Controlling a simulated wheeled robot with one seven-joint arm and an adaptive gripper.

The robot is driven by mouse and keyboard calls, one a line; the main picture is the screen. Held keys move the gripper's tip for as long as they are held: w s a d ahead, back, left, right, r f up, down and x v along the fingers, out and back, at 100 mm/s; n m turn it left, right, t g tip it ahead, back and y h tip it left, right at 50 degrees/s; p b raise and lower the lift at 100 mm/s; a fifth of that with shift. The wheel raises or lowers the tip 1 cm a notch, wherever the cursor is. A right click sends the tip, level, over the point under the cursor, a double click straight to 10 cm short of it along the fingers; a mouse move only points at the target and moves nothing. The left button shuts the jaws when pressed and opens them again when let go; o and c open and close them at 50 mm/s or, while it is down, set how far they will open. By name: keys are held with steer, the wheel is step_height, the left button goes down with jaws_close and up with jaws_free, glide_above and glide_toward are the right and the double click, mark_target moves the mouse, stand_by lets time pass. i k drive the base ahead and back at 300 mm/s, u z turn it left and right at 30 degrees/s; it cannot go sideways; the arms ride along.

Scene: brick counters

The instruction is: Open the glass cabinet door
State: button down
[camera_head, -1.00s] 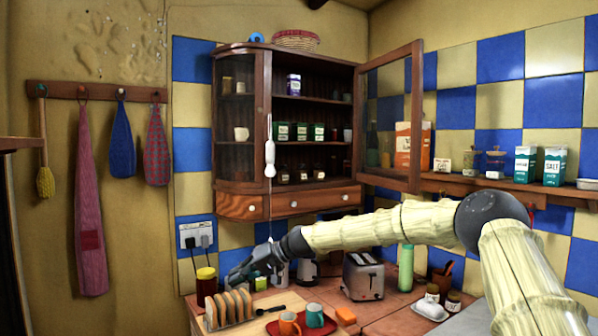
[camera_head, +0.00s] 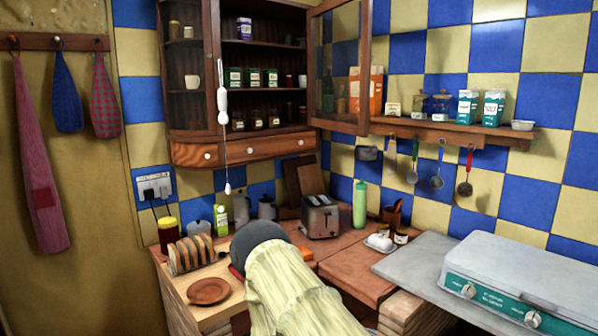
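The wooden wall cabinet (camera_head: 268,62) hangs at upper centre, partly cut off at the top. Its framed glass door (camera_head: 365,62) stands swung wide open on the right, out from the cabinet front. The shelves behind it are exposed, with green tins and dark jars. A curved glass pane (camera_head: 188,72) closes the left side of the cabinet. My arm (camera_head: 285,290) rises from the bottom edge, well below the door. My gripper does not show; it is out of sight beyond or below the arm.
A toast rack (camera_head: 192,255), brown plate (camera_head: 208,291), toaster (camera_head: 320,217) and green bottle (camera_head: 359,204) stand on the counter around my arm. A white-handled pull cord (camera_head: 222,108) hangs before the cabinet. A shelf (camera_head: 455,131) with hanging utensils runs right of the door.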

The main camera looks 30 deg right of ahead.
mark_target(361, 130)
steer(key=u, duration=0.2)
steer(key=i, duration=1.4)
steer(key=z, duration=0.85)
